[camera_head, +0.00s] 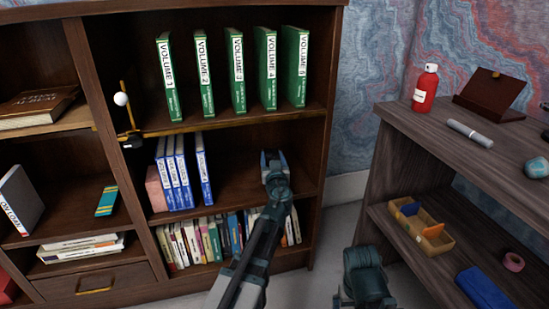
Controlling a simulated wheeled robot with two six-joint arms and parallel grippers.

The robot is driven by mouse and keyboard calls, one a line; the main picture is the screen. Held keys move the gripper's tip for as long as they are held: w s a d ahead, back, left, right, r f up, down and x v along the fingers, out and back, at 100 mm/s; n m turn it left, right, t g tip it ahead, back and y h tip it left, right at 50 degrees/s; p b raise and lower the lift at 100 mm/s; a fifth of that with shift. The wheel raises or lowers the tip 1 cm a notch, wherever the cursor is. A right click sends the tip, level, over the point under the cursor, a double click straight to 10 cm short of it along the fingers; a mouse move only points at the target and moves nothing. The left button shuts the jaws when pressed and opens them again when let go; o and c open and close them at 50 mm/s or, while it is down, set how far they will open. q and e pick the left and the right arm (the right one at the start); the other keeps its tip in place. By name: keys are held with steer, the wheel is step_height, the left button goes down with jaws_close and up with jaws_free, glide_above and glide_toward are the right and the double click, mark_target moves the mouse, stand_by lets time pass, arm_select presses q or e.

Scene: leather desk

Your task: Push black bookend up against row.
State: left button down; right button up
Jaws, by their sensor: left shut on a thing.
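A row of blue-and-white books (174,172) stands upright on the middle shelf, with a pinkish block (156,190) at its left end. One blue book (203,172) at the right end stands slightly apart from the others. My left gripper (272,160) is over the same shelf, well to the right of the row, with bare shelf between.
Several green volumes (237,70) stand spaced on the shelf above. Mixed books (195,242) fill the shelf below. A side table (440,130) on the right holds a red bottle (425,88).

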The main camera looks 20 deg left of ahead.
arm_select(q)
steer(key=shift+s+a, duration=0.2)
steer(key=shift+a, duration=0.1)
steer(key=shift+s+a, duration=0.2)
steer(key=shift+a, duration=0.1)
steer(key=shift+s+a, duration=0.2)
steer(key=shift+a, duration=0.1)
steer(key=shift+s+a, duration=0.4)
steer(key=shift+a, duration=0.2)
steer(key=shift+s+a, duration=0.2)
steer(key=shift+a, duration=0.05)
steer(key=shift+s+a, duration=0.2)
steer(key=shift+a, duration=0.15)
steer(key=shift+s+a, duration=0.2)
steer(key=shift+a, duration=0.05)
steer(key=shift+s+a, duration=0.4)
steer(key=shift+a, duration=0.2)
steer(key=shift+s+a, duration=0.2)
steer(key=shift+a, duration=0.1)
